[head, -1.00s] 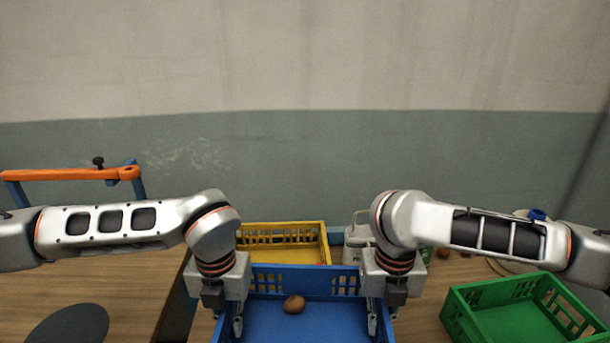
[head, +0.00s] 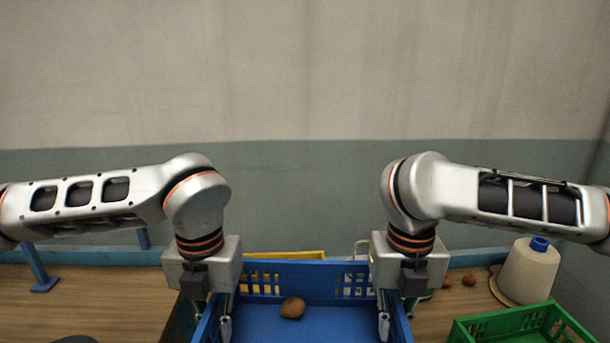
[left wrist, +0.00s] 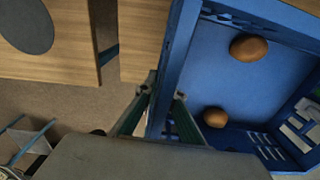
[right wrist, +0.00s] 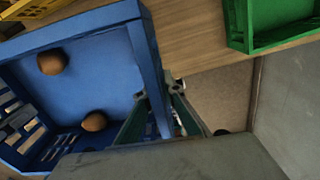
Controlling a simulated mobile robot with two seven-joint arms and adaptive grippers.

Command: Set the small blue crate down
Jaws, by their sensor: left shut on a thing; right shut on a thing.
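The blue crate (head: 345,318) is in front of me in the head view, with slotted walls and a flat floor. A brown, round, potato-like item (head: 292,308) lies in it; the left wrist view shows two such items inside. My left gripper (head: 211,312) is shut on the crate's left wall, which also shows in the left wrist view (left wrist: 178,62). My right gripper (head: 397,312) is shut on its right wall, seen too in the right wrist view (right wrist: 148,55). The near end is cut off in the head view. I cannot tell the clearance below it.
A yellow crate (head: 300,255) is mostly hidden behind the blue crate. A green crate (head: 485,327) stands on the wooden table at right, near a thread cone (head: 527,272) and small brown items (head: 469,280). A wooden tabletop (head: 110,300) is at left. Floor (left wrist: 60,100) shows below my left gripper.

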